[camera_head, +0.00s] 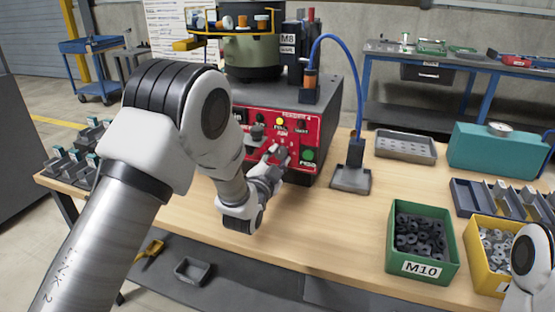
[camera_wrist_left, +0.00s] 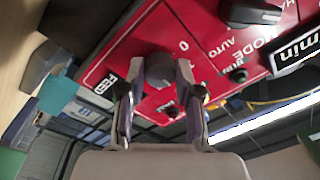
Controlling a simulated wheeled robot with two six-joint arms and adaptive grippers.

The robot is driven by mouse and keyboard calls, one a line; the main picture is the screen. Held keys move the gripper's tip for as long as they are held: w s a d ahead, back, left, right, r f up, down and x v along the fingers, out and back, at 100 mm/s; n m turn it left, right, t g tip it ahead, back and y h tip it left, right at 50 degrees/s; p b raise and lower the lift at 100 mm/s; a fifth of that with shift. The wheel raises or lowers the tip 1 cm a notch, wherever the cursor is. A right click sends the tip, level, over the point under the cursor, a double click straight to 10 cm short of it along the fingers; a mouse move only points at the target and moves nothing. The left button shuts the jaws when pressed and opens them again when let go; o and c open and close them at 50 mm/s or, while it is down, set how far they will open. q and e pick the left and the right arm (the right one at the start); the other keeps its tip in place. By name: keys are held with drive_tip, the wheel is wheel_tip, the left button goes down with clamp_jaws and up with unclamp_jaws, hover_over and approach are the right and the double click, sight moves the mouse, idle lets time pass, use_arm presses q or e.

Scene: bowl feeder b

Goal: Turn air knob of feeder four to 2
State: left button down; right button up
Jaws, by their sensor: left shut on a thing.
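The feeder's red control panel (camera_head: 298,127) faces me on the front of a dark box, with small lamps and a green button. My left gripper (camera_head: 272,160) is at the lower middle of this panel. In the left wrist view a dark grey round knob (camera_wrist_left: 160,70) sits between the two fingertips of my left gripper (camera_wrist_left: 158,84), which is shut on it. A printed "0" is beside the knob, and a "FEED" label is to its left. The knob's own label and its pointer cannot be read. My right gripper is out of view.
A mode switch (camera_wrist_left: 252,13) sits on the panel near the gripper. A blue hose (camera_head: 358,80) runs to a stand (camera_head: 351,178) right of the feeder. A green M10 bin (camera_head: 421,268) and a yellow bin (camera_head: 491,285) stand at the right. The front middle of the table is clear.

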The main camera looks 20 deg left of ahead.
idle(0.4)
use_arm(q)
drive_tip(key=c, duration=0.8)
unclamp_jaws()
drive_tip(key=s, duration=1.2)
drive_tip(key=shift+a+f, duration=0.2)
drive_tip(key=shift+f, duration=0.2)
